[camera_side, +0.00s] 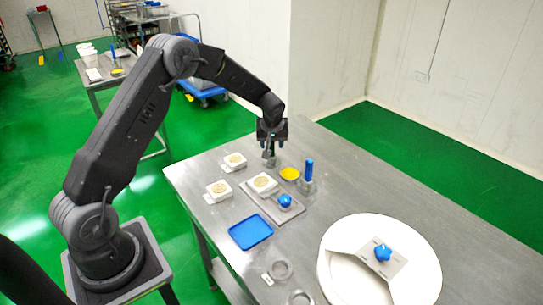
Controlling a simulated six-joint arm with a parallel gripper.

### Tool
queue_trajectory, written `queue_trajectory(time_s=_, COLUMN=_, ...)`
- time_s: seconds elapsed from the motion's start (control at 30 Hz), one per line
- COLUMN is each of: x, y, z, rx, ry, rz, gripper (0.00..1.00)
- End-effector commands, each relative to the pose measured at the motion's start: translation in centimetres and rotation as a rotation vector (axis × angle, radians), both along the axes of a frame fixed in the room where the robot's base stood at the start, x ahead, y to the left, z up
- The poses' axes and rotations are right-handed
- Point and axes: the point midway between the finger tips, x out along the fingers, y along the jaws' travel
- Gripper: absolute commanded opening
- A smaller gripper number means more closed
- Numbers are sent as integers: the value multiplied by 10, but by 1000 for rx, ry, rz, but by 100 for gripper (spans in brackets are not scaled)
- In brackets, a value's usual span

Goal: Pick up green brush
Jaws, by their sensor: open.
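My gripper (270,150) points down over the far part of the steel table (215,195). It is open, with its fingers low around or just above a small grey, partly clear item (271,159). A tiny green patch (273,136) shows between the fingers; it may be part of the green brush, but it is too small to tell. The gripper hides most of this spot. I cannot tell whether the fingers touch anything.
A blue upright handle (308,168) and a yellow disc (290,174) stand close at the right. White moulds (219,191), a plate with a blue knob (285,201) and a blue tray (250,231) lie nearer. A white round drum (425,265) stands front right. The right-hand table is clear.

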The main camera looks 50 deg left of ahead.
Motion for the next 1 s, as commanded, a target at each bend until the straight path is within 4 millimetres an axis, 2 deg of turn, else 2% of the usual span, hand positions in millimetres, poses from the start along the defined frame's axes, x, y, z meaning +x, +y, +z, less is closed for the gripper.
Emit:
queue_trajectory(time_s=0.13, x=3, y=5, z=-15, rx=-1, ry=-1, rz=0, gripper=49)
queue_trajectory(time_s=0.4, x=4, y=6, z=-17, rx=0, ry=-2, rz=-2, gripper=49)
queue_trajectory(time_s=0.9, x=4, y=6, z=-17, rx=0, ry=-2, rz=-2, gripper=1)
queue_trajectory(time_s=1.0, x=4, y=6, z=-16, rx=0, ry=-2, rz=-2, gripper=0)
